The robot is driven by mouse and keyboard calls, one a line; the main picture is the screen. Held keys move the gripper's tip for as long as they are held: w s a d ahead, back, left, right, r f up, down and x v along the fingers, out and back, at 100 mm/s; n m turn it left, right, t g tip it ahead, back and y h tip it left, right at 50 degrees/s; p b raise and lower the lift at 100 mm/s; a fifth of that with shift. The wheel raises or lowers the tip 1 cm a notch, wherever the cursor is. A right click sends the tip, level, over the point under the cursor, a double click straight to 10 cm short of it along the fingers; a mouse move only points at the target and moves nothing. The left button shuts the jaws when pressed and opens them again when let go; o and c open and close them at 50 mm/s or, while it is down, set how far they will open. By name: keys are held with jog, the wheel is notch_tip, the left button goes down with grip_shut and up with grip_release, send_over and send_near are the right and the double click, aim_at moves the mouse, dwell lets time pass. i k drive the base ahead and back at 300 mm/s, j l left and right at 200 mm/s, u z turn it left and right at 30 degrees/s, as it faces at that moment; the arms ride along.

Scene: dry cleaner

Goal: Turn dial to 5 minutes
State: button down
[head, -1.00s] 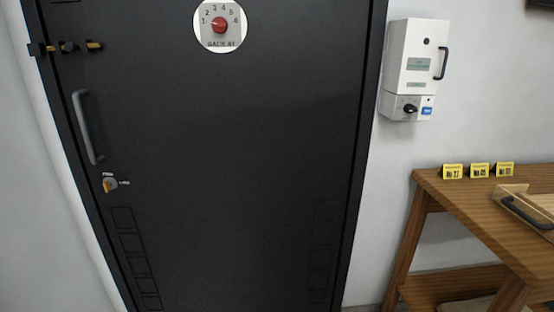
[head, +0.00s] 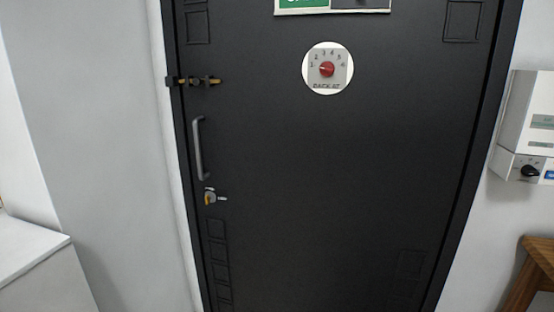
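A round white sign on the dark door carries a square grey plate with a red dial (head: 327,69). Where the red dial points is too small to tell. A second knob, black (head: 529,171), sits on the lower part of a white wall box (head: 532,112) at the right edge, partly cut off. Its markings are not readable. My gripper is not in view.
The black door (head: 320,200) fills the middle and looks shut. It has a bolt (head: 200,81), a grey handle (head: 198,148) and a lock (head: 210,197) on its left. A white counter (head: 35,262) stands at lower left, a wooden table (head: 535,270) at lower right.

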aim_at(529, 171)
jog(key=j+z, duration=0.35)
jog(key=k+j+z, duration=0.1)
jog(key=j+z, duration=0.6)
jog(key=k+l, duration=0.05)
jog(key=l, duration=0.05)
